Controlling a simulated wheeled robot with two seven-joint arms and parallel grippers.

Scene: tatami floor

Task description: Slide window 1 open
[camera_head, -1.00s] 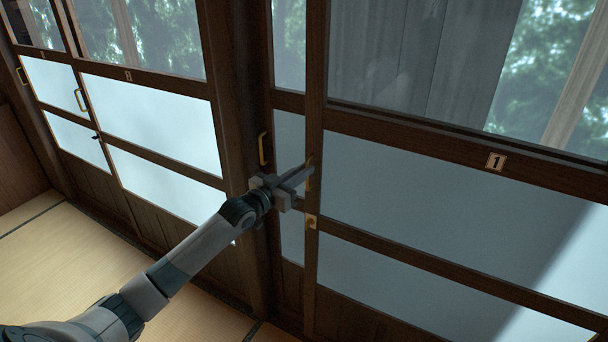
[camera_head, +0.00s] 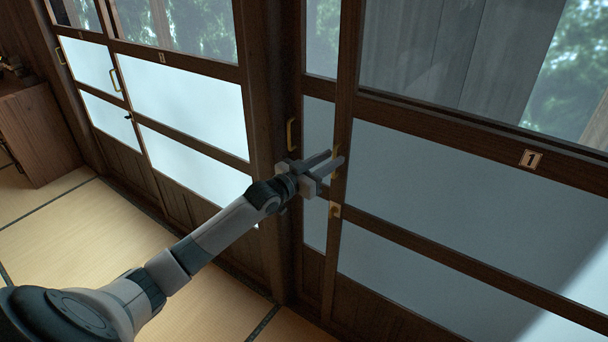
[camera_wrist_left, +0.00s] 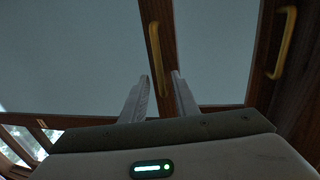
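Window 1 is a dark wood sliding panel with pale panes and a "1" plate (camera_head: 530,159), on the right in the head view. Its brass handle (camera_head: 336,160) sits on the left stile (camera_head: 345,112); in the wrist view the handle (camera_wrist_left: 155,47) is upright just beyond the fingertips. My left gripper (camera_head: 335,157) is open, its fingers apart with nothing between them; in the wrist view the fingertips (camera_wrist_left: 160,76) point at the stile. In the head view the fingers partly hide the handle. I cannot tell whether they touch it. My right gripper is out of view.
A second brass handle (camera_head: 291,135) is left of window 1, near a thick dark post (camera_head: 268,85). More sliding windows stand at left. A wooden cabinet (camera_head: 40,135) is far left. The tatami floor (camera_head: 90,235) is clear.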

